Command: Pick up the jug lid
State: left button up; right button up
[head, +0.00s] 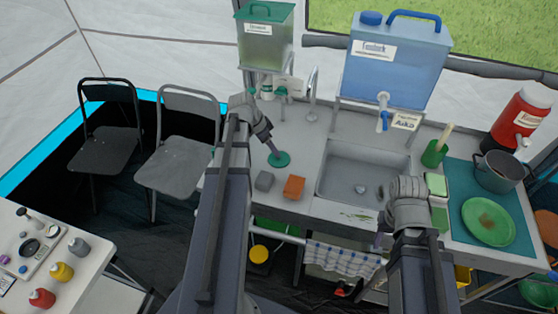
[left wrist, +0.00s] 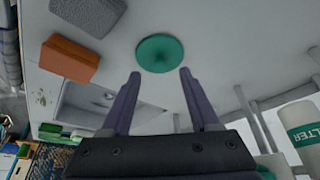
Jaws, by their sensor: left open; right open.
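The jug lid (head: 280,160) is a flat green disc with a small raised middle. It lies on the grey counter to the left of the sink. My left gripper (head: 271,148) is over it in the head view, its fingers mostly hidden by my wrist. In the left wrist view the lid (left wrist: 160,50) lies just beyond the tips of my left gripper (left wrist: 160,75), which is open and empty, its fingers pointing at the lid. My right gripper (head: 383,241) is open at the counter's front edge, below the sink; its fingers are partly hidden by my arm.
A grey block (head: 264,181) and an orange sponge (head: 294,187) lie in front of the lid. The sink (head: 330,190) is to the right. A tap (head: 312,95) and a green-tinted container (head: 266,45) stand behind. A green plate (head: 489,222) and pot (head: 497,175) are farther right.

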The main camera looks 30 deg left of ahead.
pick_arm(q)
jog(key=b+x, duration=0.3)
jog(key=x, duration=0.2)
jog(key=shift+w+d+r+b, duration=0.1)
jog(key=shift+w+r+b, duration=0.1)
jog(key=shift+b, duration=0.2)
pick_arm(e)
notch_tip(320, 180, down, 4)
jog(key=shift+f, duration=0.15)
pick_arm(q)
jog(key=shift+c, duration=0.4)
grip_shut()
